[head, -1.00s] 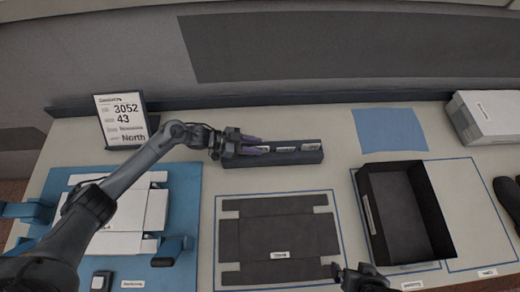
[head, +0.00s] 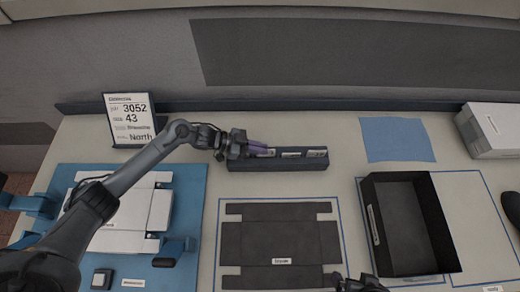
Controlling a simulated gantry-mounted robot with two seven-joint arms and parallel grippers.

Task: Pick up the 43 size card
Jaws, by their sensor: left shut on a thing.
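A long dark card holder (head: 300,165) stands at the back middle of the table with a row of small white-labelled cards in its top.
A sign (head: 129,120) reading 3052, 43 and North stands at the back left. A blue mat (head: 190,215) holds white flat card. A dark flat box blank (head: 280,240), an open black box (head: 445,250), a blue sheet (head: 397,140) and a white box (head: 490,130) lie around.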

